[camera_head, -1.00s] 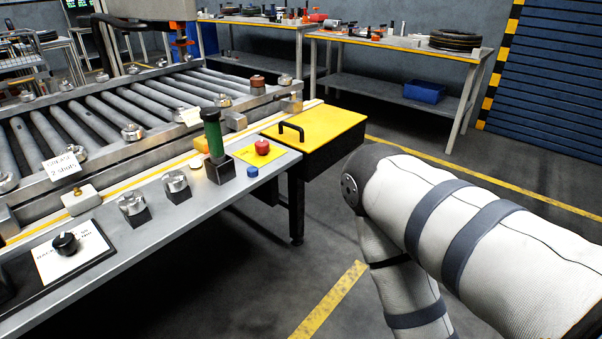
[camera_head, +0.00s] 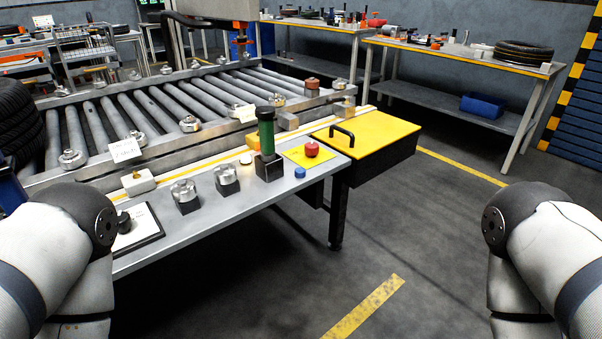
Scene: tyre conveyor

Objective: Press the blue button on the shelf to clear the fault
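A small blue button (camera_head: 300,172) sits on the grey shelf (camera_head: 235,209) along the front of the conveyor. It is near the shelf's right end, just in front of a red mushroom button (camera_head: 312,149) on a yellow plate (camera_head: 297,157). A green cylinder on a black block (camera_head: 268,167) stands just left of the blue button. Nothing covers the blue button. Both my arms show at the lower left and lower right, bent at the elbow. Neither gripper is in the picture.
Several metal knobs (camera_head: 184,191) and a black dial (camera_head: 123,222) line the shelf to the left. A yellow-topped box (camera_head: 372,136) juts out at the shelf's right end. The roller conveyor (camera_head: 165,105) lies behind. Dark floor between my arms is clear.

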